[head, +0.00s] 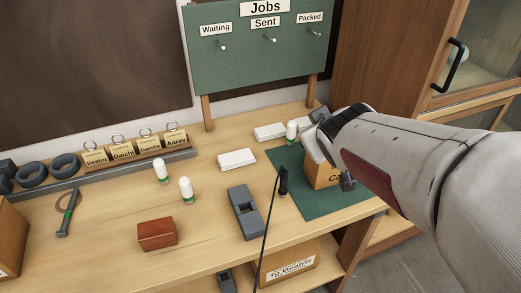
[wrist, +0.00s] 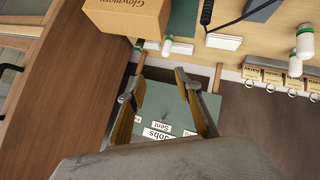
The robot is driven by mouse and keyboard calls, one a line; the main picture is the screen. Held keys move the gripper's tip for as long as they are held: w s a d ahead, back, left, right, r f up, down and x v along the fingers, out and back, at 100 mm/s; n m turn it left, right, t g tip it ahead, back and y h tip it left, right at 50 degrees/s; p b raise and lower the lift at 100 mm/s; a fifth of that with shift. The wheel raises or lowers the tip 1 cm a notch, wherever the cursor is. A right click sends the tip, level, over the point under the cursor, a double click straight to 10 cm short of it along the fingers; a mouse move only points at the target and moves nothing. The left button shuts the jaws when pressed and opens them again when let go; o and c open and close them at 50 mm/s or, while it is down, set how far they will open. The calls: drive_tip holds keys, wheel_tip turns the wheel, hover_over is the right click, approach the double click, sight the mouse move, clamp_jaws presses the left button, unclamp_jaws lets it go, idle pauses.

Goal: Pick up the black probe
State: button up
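The black probe (head: 283,181) is at the left edge of the green mat (head: 300,205), with a thin black cable running from it toward the front. A dark cord-like piece (wrist: 207,12), likely the probe, shows at the top of the wrist view. My gripper (head: 328,150) is to the right of the probe, over the cardboard box, and apart from the probe. In the wrist view, my gripper (wrist: 159,75) has its two fingers spread with nothing between them.
The cardboard box (head: 322,176) stands on the mat beside the probe. A grey block (head: 245,212) lies left of it. White-and-green bottles (head: 186,189), a red-brown box (head: 157,234) and white blocks (head: 237,159) are on the table. The Jobs board (head: 262,50) stands behind.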

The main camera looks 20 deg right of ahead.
drive_tip(key=w+d+f+n+t+y, duration=0.1)
drive_tip(key=w+d+f+n+t, duration=0.15)
drive_tip(key=w+d, duration=0.4)
drive_tip(key=n+t+y, duration=0.2)
drive_tip(key=n+y, duration=0.2)
drive_tip(key=y, duration=1)
approach(283, 185)
drive_tip(key=shift+w+d+r, duration=0.15)
drive_tip(key=shift+w+r, duration=0.15)
drive_tip(key=shift+r, duration=0.45)
drive_tip(key=shift+w+d+r, duration=0.15)
drive_tip(key=shift+w+r, duration=0.2)
drive_tip(key=shift+r, duration=0.35)
drive_tip(key=shift+w+d+r, duration=0.1)
drive_tip(key=shift+w+r, duration=0.2)
drive_tip(key=shift+r, duration=0.45)
drive_tip(key=shift+x, duration=1.3)
drive_tip(key=shift+a+f, duration=0.1)
drive_tip(key=shift+a, duration=0.05)
